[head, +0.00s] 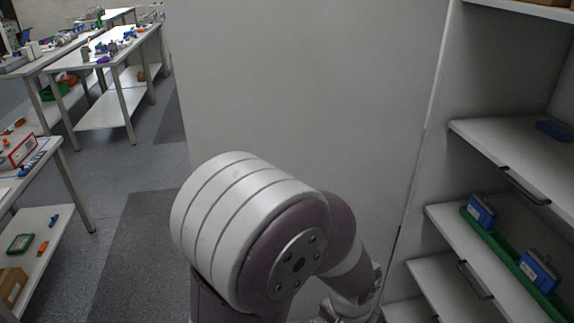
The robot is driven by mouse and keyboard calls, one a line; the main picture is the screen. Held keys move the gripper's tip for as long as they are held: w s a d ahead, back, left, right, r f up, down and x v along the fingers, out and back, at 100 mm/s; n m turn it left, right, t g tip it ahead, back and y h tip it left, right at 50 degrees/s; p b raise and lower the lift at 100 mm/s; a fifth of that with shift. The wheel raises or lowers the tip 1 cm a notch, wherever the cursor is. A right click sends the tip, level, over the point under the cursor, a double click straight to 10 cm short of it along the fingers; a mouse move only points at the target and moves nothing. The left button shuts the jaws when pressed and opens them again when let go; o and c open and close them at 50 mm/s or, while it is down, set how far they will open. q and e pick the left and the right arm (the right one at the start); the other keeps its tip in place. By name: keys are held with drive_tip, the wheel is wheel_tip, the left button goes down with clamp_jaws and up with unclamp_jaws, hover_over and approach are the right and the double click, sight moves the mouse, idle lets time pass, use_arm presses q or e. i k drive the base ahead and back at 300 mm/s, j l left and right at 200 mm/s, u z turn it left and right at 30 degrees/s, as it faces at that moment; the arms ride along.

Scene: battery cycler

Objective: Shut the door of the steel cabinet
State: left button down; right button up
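The steel cabinet (416,205) stands at the right with its front open, and its shelves show. Its door (310,85) is a large plain light grey panel that stands open and fills the middle of the view. One of my arms, which I take to be the left, rises from the bottom centre in front of the door. Its far end bends down to the right, close to the door's lower right part. The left gripper (350,307) shows only in part at the bottom edge, and its fingers cannot be made out. My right gripper is out of view.
Cabinet shelves with dark handles hold blue boxes (481,211) (539,270) in a green tray (504,255). At the left, white workbenches (118,62) carry small parts. The grey floor (140,190) between benches and door is clear.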

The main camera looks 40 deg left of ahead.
sight(335, 95)
drive_tip(key=j+z, duration=0.15)
drive_tip(key=j, duration=0.4)
drive_tip(key=k+j+z, duration=0.2)
drive_tip(key=j, duration=0.3)
drive_tip(key=j+z, duration=0.15)
drive_tip(key=j, duration=0.35)
drive_tip(key=k+j+z, duration=0.15)
drive_tip(key=j, duration=0.35)
drive_tip(key=k+j+z, duration=0.2)
drive_tip(key=j, duration=0.25)
drive_tip(key=k+j+z, duration=0.15)
drive_tip(key=j, duration=0.3)
drive_tip(key=k+j+z, duration=0.15)
drive_tip(key=k+j, duration=0.15)
drive_tip(key=j, duration=0.15)
drive_tip(key=k+j+z, duration=0.15)
drive_tip(key=j+z, duration=0.1)
drive_tip(key=j, duration=0.4)
drive_tip(key=k+j, duration=0.1)
drive_tip(key=j, duration=0.4)
drive_tip(key=j+z, duration=0.15)
drive_tip(key=j, duration=0.3)
drive_tip(key=k+j+z, duration=0.1)
drive_tip(key=j, duration=0.4)
drive_tip(key=k+j, duration=0.1)
drive_tip(key=j, duration=0.35)
drive_tip(key=j+u, duration=0.3)
drive_tip(key=j, duration=0.4)
